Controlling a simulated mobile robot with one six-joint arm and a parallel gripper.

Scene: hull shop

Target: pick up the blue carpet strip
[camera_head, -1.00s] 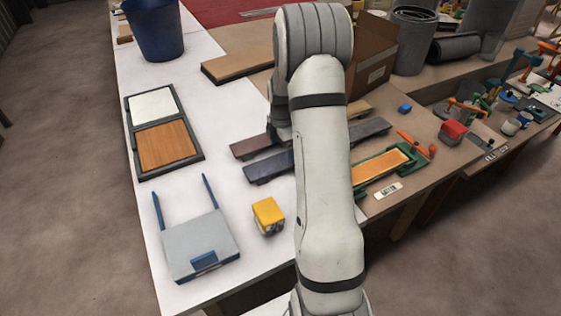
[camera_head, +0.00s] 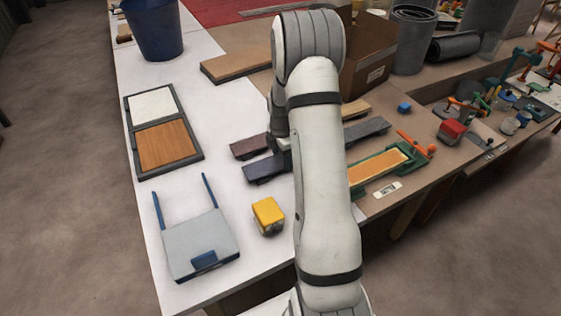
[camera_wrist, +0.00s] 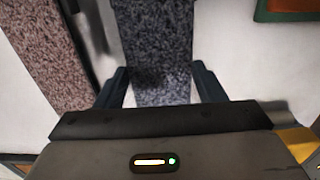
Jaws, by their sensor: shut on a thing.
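The blue carpet strip (camera_head: 267,167) is a long dark blue-grey piece lying across the table, its middle hidden behind my arm in the head view. Its other end (camera_head: 366,132) shows to the right of the arm. In the wrist view the speckled strip (camera_wrist: 155,45) runs between the two fingers of my gripper (camera_wrist: 160,88), one finger at each long edge. My gripper is shut on it. In the head view my gripper is mostly hidden by the arm. I cannot tell whether the strip is clear of the tabletop.
A reddish-brown strip (camera_head: 250,146) lies close beside the blue one, and shows in the wrist view (camera_wrist: 45,50). A yellow block (camera_head: 268,214) is nearer me. A green-framed tray (camera_head: 384,167) is to the right. A cardboard box (camera_head: 369,60) stands behind.

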